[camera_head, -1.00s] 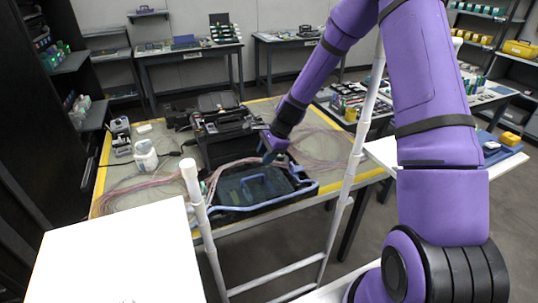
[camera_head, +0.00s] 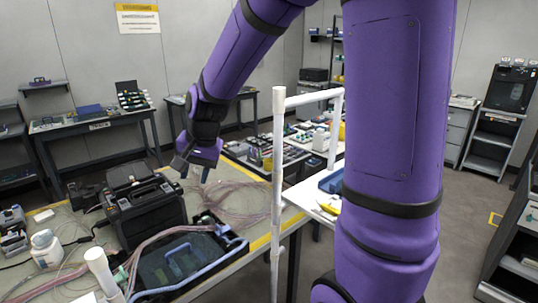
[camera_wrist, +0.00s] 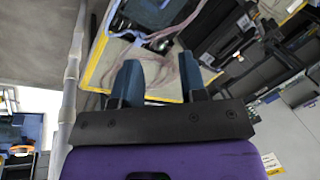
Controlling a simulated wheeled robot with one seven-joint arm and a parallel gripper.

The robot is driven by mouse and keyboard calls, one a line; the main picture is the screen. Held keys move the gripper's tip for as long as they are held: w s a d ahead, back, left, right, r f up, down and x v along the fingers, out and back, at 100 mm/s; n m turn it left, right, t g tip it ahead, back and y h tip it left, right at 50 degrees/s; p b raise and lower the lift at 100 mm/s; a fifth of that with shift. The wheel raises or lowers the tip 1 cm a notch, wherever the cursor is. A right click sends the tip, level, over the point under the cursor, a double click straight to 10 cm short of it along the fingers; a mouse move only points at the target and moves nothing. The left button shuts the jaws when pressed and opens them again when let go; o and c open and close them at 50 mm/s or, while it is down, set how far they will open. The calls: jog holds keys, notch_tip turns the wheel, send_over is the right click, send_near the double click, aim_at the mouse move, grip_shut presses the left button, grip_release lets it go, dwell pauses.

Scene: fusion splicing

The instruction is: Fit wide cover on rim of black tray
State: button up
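The black tray (camera_head: 206,218) is on the near part of the yellow-edged bench, with a light-blue tube along its near and right sides. A dark flat panel with a raised handle (camera_head: 178,264), which looks like the wide cover, lies within the tray's outline. I cannot tell whether it rests on the rim. My gripper (camera_head: 193,171) is up and behind the tray, to the right of the black machine, and apart from both. In the wrist view its two blue fingers (camera_wrist: 160,80) are spread, with nothing between them. Part of the tray shows at the top there (camera_wrist: 150,12).
A black splicer-like machine (camera_head: 145,210) stands behind the tray. Pink cables (camera_head: 235,200) cross the bench and the tray's back edge. A white post frame (camera_head: 278,190) rises at the bench's right. A white bottle (camera_head: 45,248) stands left.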

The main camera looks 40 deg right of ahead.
jog(key=s+d+r+n+t+h, duration=0.1)
jog(key=s+r+n, duration=0.3)
jog(key=s, duration=0.7)
jog(key=s+d+r+n+t, duration=0.1)
jog(key=s+r+n, duration=0.3)
jog(key=s+r, duration=0.3)
jog(key=s, duration=0.5)
jog(key=shift+s+d+r+h, duration=0.2)
jog(key=shift+d+r+h, duration=0.1)
jog(key=shift+h, duration=0.1)
dwell(0.5)
